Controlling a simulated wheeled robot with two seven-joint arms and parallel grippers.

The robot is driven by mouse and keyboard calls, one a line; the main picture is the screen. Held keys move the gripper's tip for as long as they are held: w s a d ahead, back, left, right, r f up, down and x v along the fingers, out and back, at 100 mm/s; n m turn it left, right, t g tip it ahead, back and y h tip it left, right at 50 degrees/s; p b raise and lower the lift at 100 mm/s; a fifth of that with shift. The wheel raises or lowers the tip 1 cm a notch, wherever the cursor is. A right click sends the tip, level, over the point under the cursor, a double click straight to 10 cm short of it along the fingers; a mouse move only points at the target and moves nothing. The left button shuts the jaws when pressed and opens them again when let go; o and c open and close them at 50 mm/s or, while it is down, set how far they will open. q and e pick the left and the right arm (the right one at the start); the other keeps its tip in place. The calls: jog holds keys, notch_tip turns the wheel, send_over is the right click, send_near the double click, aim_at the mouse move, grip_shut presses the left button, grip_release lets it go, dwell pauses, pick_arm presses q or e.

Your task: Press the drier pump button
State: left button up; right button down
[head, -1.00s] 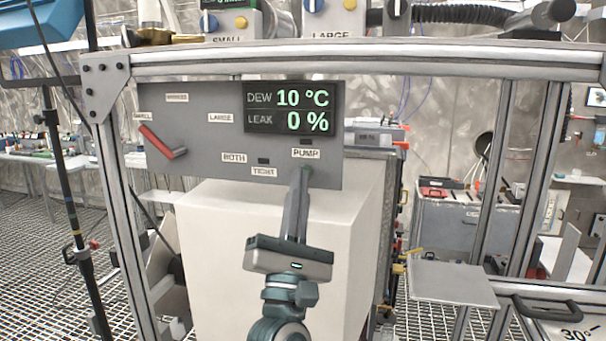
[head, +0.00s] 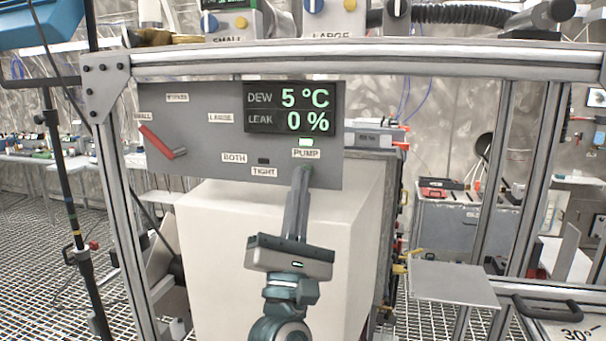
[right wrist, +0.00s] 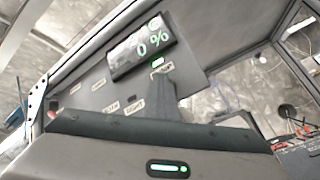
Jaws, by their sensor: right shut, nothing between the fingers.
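The grey drier panel (head: 200,130) faces me in the head view. Its display (head: 289,108) reads DEW 5 °C and LEAK 0 %. The PUMP label (head: 306,153) sits below the display, with a lit pale green lamp (head: 306,142) just above it. My right gripper (head: 304,175) is shut and empty, its fingertips at the panel just below the PUMP label. The fingertips cover the pump button, so I cannot see it clearly. The right wrist view also shows the closed fingers (right wrist: 166,80) reaching the panel under the lit lamp. My left gripper is not in view.
A red lever (head: 160,142) on the panel's left slants down toward the right. A pale box (head: 250,230) stands below the panel, behind my right arm. A metal frame bar (head: 360,60) crosses above. A small grey shelf (head: 453,284) stands at the right.

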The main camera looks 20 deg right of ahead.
dwell(0.4)
jog(key=s+a, duration=0.3)
jog(key=s, duration=0.2)
jog(key=shift+a, duration=0.25)
jog(key=shift+f, duration=0.1)
dwell(0.5)
